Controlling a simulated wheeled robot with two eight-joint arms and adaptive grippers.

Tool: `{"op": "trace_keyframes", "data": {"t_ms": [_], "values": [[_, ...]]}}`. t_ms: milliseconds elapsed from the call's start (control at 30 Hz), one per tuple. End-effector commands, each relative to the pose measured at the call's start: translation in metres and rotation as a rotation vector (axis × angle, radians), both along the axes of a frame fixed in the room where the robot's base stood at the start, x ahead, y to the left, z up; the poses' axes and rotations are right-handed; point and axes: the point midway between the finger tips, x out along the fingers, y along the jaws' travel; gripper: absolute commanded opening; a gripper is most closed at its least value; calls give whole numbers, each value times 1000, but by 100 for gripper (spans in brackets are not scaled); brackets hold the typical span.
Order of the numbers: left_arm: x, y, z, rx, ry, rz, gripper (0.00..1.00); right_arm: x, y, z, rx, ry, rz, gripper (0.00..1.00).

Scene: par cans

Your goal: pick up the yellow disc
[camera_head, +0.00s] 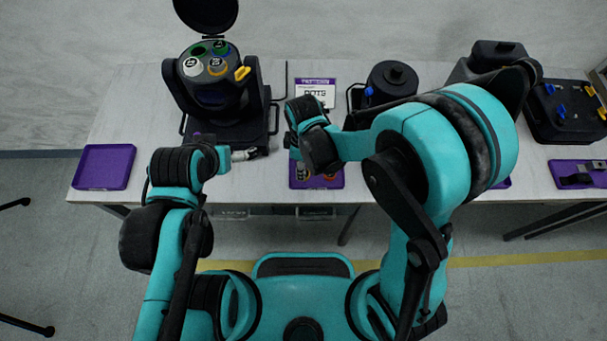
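An empty purple tray (104,167) lies at the left. A sign (315,91) and another black fixture (391,80) stand right of the can.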

Motion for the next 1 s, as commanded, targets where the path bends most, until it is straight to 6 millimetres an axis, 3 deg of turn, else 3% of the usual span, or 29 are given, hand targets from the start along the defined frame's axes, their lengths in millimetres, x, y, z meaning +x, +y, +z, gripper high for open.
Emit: {"op": "trace_keyframes", "data": {"t_ms": [100,233,433,567,1000], "values": [[0,0,-14,0,0,0,100,1,-1,-24,0,0,-1,42],[0,0,-18,0,0,0,100,1,-1,-37,0,-1,-1,42],[0,0,-16,0,0,0,100,1,-1,-36,0,-1,-1,42],[0,0,-16,0,0,0,100,1,-1,-36,0,-1,-1,12],[0,0,-14,0,0,0,100,1,-1,-31,1,-1,-1,12]]}}
